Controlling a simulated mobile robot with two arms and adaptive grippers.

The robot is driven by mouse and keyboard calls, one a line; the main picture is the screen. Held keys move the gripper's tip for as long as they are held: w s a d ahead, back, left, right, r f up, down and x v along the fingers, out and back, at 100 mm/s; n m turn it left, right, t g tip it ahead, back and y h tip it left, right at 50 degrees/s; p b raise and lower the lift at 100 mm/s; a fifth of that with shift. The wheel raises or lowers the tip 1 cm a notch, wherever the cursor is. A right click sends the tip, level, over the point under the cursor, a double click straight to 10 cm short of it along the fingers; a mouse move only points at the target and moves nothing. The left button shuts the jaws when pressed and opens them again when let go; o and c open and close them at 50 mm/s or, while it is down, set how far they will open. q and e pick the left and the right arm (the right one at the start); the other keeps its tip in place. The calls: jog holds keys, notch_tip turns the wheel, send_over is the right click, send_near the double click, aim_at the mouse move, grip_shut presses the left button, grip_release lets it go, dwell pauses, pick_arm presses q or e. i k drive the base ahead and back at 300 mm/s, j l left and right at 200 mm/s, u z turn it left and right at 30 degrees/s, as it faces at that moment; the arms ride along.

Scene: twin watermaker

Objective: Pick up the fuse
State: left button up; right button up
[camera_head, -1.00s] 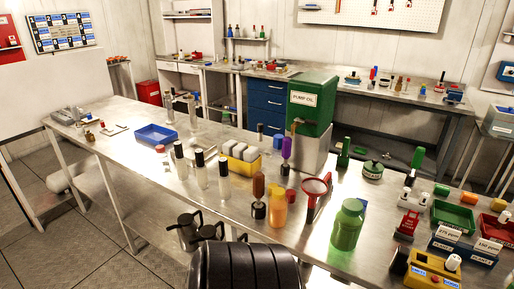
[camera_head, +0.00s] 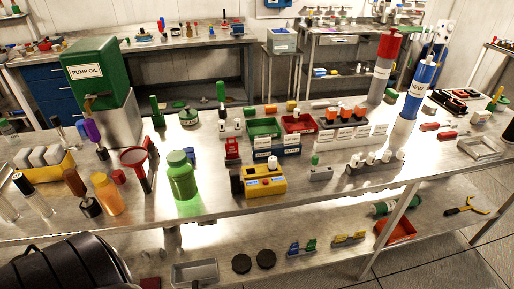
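I cannot pick out the fuse for sure; several small parts on the steel bench (camera_head: 220,205) are too small to tell. A yellow box (camera_head: 265,187) with blue labels and a white part on top stands near the bench's front edge. Right of it is a small grey block (camera_head: 320,174) with a green-topped piece. A long grey holder (camera_head: 375,166) with several white-topped pieces is further right. A green tray (camera_head: 264,128) and a red tray (camera_head: 298,123) lie behind. Neither of my grippers is in view.
Tall red-grey (camera_head: 383,68) and blue-white (camera_head: 418,88) cylinders stand right. A lower shelf holds a red tray (camera_head: 397,232) and small parts.

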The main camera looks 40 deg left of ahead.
aim_at(272, 161)
jog(key=u, duration=1.2)
